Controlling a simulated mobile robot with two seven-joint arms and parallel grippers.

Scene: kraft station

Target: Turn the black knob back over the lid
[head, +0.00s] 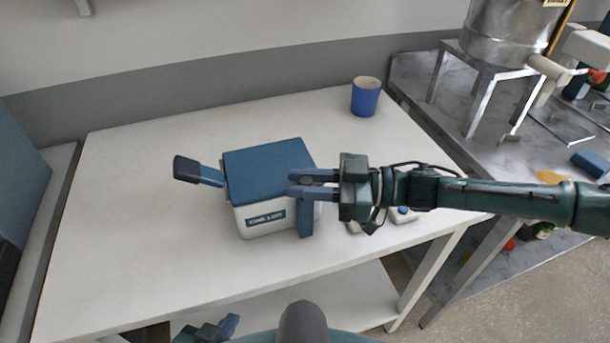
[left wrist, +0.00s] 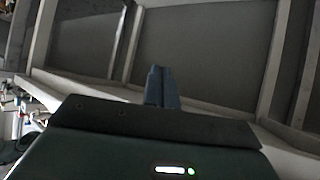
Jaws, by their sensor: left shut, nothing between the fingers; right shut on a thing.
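A white box (head: 251,226) with a flat blue lid (head: 262,161) stands on the white table. A black knob (head: 185,169) on a short blue arm sticks out beyond the lid's left edge, away from the lid. My right gripper (head: 306,183) reaches in from the right and is shut on a part at the box's right edge; its fingers hide most of that part. A blue piece (head: 306,221) hangs down the box's right front corner below the fingers. My left gripper (head: 217,329) is low at the bottom edge, away from the box; its fingers are shut and empty in the left wrist view (left wrist: 161,87).
A blue cup (head: 365,96) stands at the table's back right. Small items (head: 404,214) lie partly behind my right arm. A marble bench with a metal pot (head: 507,33) on a stand is at the right. The table (head: 120,240) is clear left of the box.

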